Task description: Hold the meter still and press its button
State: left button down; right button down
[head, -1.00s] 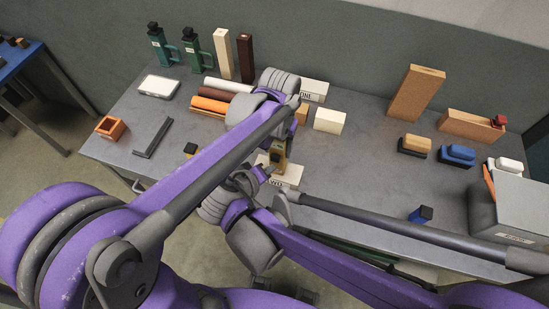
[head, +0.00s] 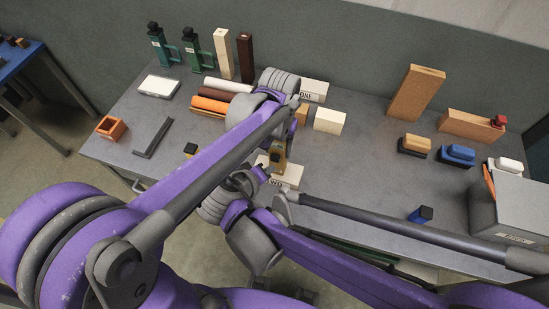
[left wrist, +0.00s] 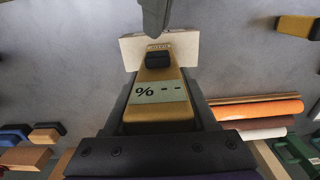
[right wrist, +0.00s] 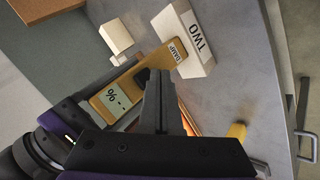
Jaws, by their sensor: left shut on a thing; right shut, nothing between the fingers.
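The yellow damp meter (head: 278,157) is held over the front middle of the table. In the left wrist view it (left wrist: 158,108) shows a pale display reading "% - -" and a black button (left wrist: 158,60). My left gripper (left wrist: 158,125) is shut on the meter's body. My right gripper (right wrist: 158,80) is shut and empty. Its fingertips are close to the button (right wrist: 142,77) in the right wrist view; the left wrist view shows them (left wrist: 155,28) just beyond the button. I cannot tell whether they touch it. In the head view my arms partly hide both grippers.
A white block marked TWO (right wrist: 187,40) is at the meter's far end. Another marked block (head: 314,90) and a plain cream block (head: 329,120) stand behind. Coloured rolls (head: 211,104) lie left of my left arm. A grey box (head: 510,213) is at the right edge.

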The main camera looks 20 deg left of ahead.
dwell(0.4)
jog(key=shift+w, duration=0.45)
jog(key=shift+w, duration=0.45)
dwell(0.5)
dwell(0.4)
jog(key=shift+s, duration=0.9)
jog(key=s, duration=0.5)
jog(key=shift+a, duration=0.1)
dwell(0.4)
